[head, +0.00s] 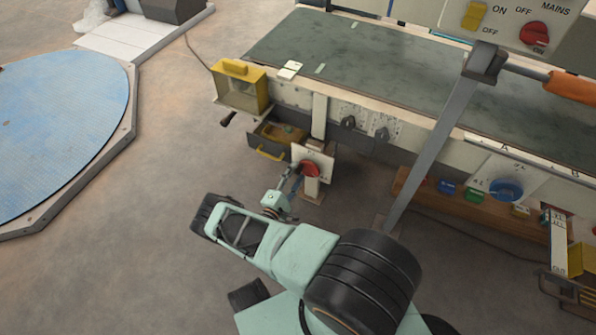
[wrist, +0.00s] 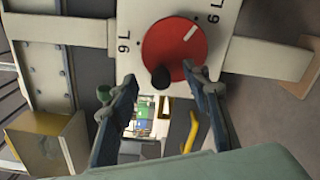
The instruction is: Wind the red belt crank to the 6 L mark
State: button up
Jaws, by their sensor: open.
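The red belt crank (head: 311,169) is a round disc on a white plate (wrist: 140,14) at the front of the machine. In the wrist view the red disc (wrist: 178,50) carries a black knob (wrist: 160,77) at its lower left and a white pointer line (wrist: 190,33) toward its upper right. Two litre marks, one left (wrist: 124,42) and one right (wrist: 213,11), stand sideways; I cannot surely tell which is 6 L. The pointer slants toward the right one. My gripper (wrist: 159,74) is open, its fingertips either side of the knob with gaps visible. In the head view my gripper (head: 295,182) is close to the crank.
Dark knobs (head: 382,134) sit on the machine front. A grey post (head: 437,140) stands to the right. The floor at left is clear up to a blue round platform (head: 60,110).

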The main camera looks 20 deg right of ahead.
jog(key=v, duration=0.6)
jog(key=shift+s+a+p, duration=0.15)
jog(key=shift+a+p, duration=0.05)
jog(key=shift+p, duration=0.1)
dwell(0.6)
